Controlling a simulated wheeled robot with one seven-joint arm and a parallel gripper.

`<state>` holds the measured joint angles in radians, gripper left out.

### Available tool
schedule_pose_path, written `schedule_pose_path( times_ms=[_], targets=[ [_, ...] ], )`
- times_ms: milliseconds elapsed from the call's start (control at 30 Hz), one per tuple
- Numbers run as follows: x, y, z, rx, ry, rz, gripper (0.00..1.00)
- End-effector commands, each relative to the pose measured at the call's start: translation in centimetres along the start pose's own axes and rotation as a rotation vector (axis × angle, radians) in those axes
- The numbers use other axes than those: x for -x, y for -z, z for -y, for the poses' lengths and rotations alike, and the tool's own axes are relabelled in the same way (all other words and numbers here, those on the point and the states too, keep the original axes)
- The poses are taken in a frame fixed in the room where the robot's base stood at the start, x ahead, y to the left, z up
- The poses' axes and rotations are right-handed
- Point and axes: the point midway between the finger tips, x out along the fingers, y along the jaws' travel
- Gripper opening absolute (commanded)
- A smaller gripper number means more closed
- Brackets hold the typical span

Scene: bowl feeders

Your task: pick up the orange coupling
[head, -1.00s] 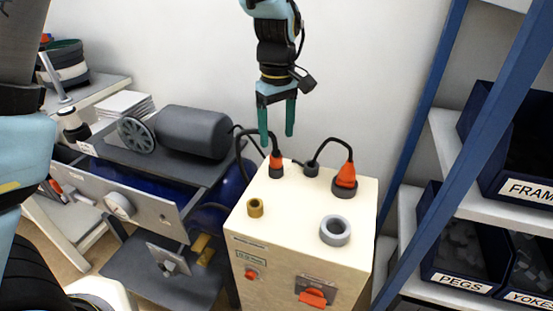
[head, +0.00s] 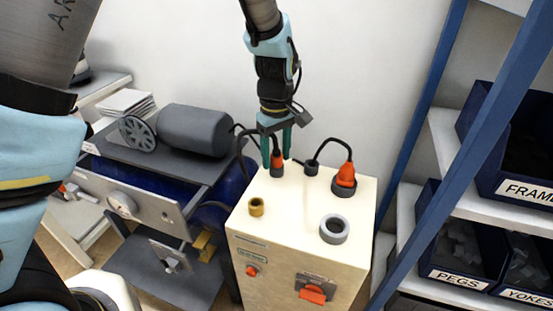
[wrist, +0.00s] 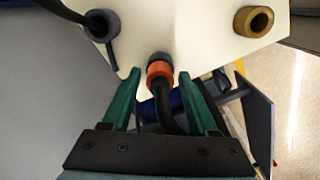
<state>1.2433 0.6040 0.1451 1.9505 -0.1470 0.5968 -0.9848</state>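An orange coupling (head: 277,160) with a black cable stands in a grey socket at the back left of the cream cabinet top (head: 295,205). It also shows in the wrist view (wrist: 159,69). My gripper (head: 276,160) points down over it with green fingers apart. In the wrist view my gripper (wrist: 160,74) has one finger on each side of the coupling and its cable, with gaps on both sides. A second orange coupling (head: 345,177) with a black cable stands on the right of the cabinet top, in a grey ring.
A grey socket (head: 311,168) with a black cable stands close to the right of my gripper. A brass ring (head: 256,207) and a large grey ring (head: 334,229) are nearer the front. A blue rack post (head: 440,150) rises at the right; a wall is behind.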

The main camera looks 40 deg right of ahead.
Motion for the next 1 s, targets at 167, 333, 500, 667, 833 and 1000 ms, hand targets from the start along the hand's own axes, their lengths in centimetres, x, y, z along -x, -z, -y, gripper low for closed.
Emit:
schedule_pose_path(
  times_ms=[167, 333, 500, 667, 833, 1000],
  targets=[
    [0.02, 0.00, 0.00, 0.000, 0.000, 0.000, 0.38],
    [0.03, 0.00, 0.00, 0.000, 0.000, 0.000, 0.19],
    [0.03, 0.00, 0.00, 0.000, 0.000, 0.000, 0.00],
    [0.04, 0.00, 0.00, 0.000, 0.000, 0.000, 0.00],
    [0.05, 0.00, -0.01, 0.000, 0.000, 0.000, 0.00],
    [0.20, 0.01, -0.03, 0.000, -0.001, 0.000, 0.00]
  ],
)
